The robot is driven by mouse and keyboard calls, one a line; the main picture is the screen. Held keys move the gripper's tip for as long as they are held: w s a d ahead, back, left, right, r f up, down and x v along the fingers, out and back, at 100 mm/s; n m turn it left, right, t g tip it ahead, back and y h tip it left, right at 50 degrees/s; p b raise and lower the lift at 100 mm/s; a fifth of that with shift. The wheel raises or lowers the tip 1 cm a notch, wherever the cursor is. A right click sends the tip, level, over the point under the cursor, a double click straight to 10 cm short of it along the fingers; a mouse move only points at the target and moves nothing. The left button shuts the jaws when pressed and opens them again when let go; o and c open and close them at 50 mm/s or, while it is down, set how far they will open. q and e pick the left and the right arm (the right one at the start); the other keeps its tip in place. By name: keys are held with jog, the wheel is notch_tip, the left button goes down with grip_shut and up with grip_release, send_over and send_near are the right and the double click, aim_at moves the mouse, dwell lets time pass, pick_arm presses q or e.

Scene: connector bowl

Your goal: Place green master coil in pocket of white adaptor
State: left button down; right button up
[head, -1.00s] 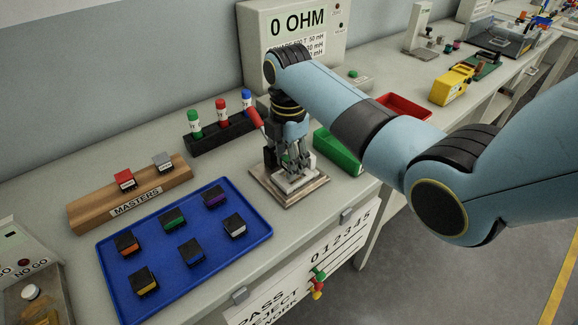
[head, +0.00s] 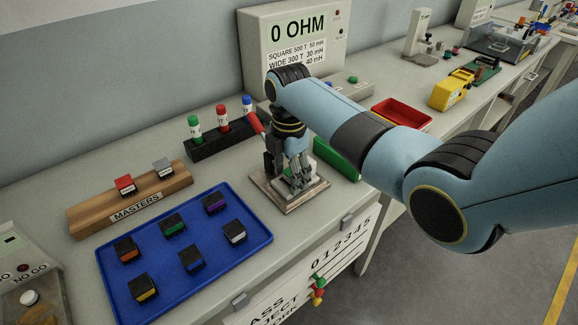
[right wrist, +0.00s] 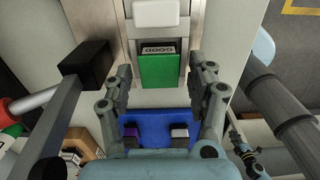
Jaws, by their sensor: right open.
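The green master coil (right wrist: 157,71) shows in the right wrist view as a green block with a pale marked label. It sits between the walls of the white adaptor (right wrist: 158,13), apparently in its pocket; how deep it sits cannot be told. My right gripper (right wrist: 158,92) is open, with one finger on each side of the coil and visible gaps between.
A black post with a red handle (head: 255,124) stands close beside the gripper. A blue tray (head: 259,241) with several coils lies in front left. The masters rack (head: 88,216) holds a red and a grey block. Green (head: 337,157) and red (head: 402,112) bins are behind.

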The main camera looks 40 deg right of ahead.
aim_at(289, 173)
notch_tip(289, 173, up, 12)
dwell(0.4)
jog(key=shift+r, duration=0.1)
jog(key=s+f+m+t, duration=0.1)
jog(key=s+f+m, duration=0.5)
jog(key=s, duration=0.5)
jog(key=s+a+r+m+t, duration=0.1)
jog(key=s+r+m, duration=0.2)
jog(key=s+m, duration=0.4)
jog(key=s+a+r+m+t, duration=0.1)
jog(key=s+r+m+t, duration=0.1)
jog(key=s+m, duration=0.45)
jog(key=s+d+f+n+g+h+b, duration=0.15)
jog(key=f+b, duration=0.35)
jog(key=f, duration=1.3)
jog(key=s+d+f+y+b, duration=0.1)
jog(key=s+f+b, duration=0.25)
jog(key=f, duration=1.45)
jog(key=s+f+b, duration=0.3)
jog(key=s+f, duration=0.5)
jog(key=f, duration=0.2)
jog(key=s+f+g+b, duration=0.1)
jog(key=s+f+b, duration=0.3)
jog(key=s+f, duration=0.5)
notch_tip(289, 173, down, 2)
jog(key=shift+d+f, duration=0.25)
jog(key=shift+d, duration=0.15)
